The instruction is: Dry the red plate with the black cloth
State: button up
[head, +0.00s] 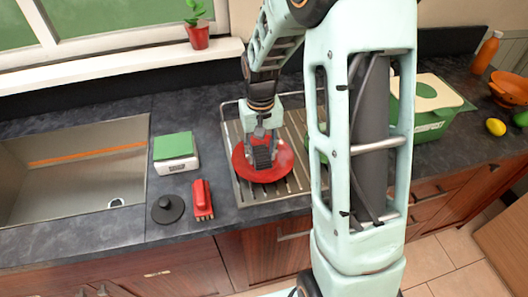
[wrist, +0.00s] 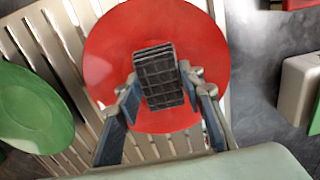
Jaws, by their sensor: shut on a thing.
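The red plate (head: 244,168) lies on the slatted drying rack, and it fills the middle of the wrist view (wrist: 110,50). The black cloth (head: 262,158) is a small dark block with a grid pattern. It shows in the wrist view (wrist: 158,70) over the middle of the plate. My gripper (head: 262,138) points down above the plate, with its two fingers shut on the cloth from both sides (wrist: 160,88). The cloth hides part of the plate's centre. I cannot tell whether the cloth presses on the plate.
The metal rack (head: 240,190) sits right of the sink (head: 70,185). A green plate (wrist: 30,110) lies beside the red one. A white-and-green box (head: 176,155), a red brush (head: 202,198) and a black stopper (head: 167,209) stand left of the rack.

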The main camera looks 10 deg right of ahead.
jog(key=shift+d, duration=0.15)
jog(key=shift+d, duration=0.65)
jog(key=shift+a, duration=0.85)
jog(key=shift+d, duration=0.85)
jog(key=shift+a, duration=0.8)
jog(key=shift+d+f+b, duration=0.1)
jog(key=shift+d+b, duration=0.2)
jog(key=shift+d, duration=0.45)
jog(key=shift+a, duration=0.35)
